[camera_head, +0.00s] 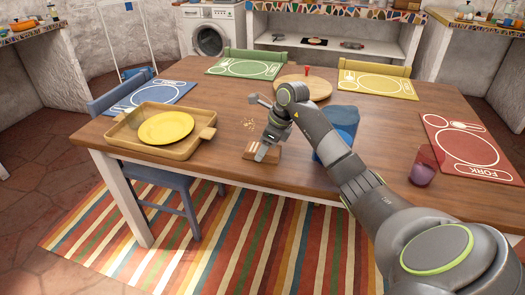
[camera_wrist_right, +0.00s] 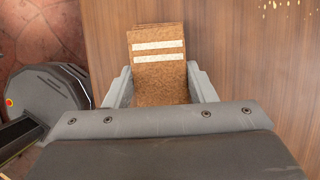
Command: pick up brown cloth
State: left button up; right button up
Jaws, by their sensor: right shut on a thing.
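The brown cloth (camera_wrist_right: 158,78) is a folded brown piece with two white stripes. In the right wrist view it lies between the two fingers of my right gripper (camera_wrist_right: 162,88), which is shut on it. In the head view the cloth (camera_head: 252,149) is at the table's near edge, and my right gripper (camera_head: 262,155) is over it from the right. I cannot tell whether the cloth is lifted off the table. My left gripper is not in view.
On the wooden table (camera_head: 330,178) a tray (camera_head: 187,149) with a yellow plate (camera_head: 166,128) stands left of the cloth. Crumbs (camera_head: 249,124) lie behind it. A blue container (camera_head: 342,122) and a purple cup (camera_head: 424,170) stand to the right. A round board (camera_head: 318,87) is behind.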

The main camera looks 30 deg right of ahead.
notch_tip(320, 180, up, 10)
jog(key=o, duration=0.4)
jog(key=c, duration=0.3)
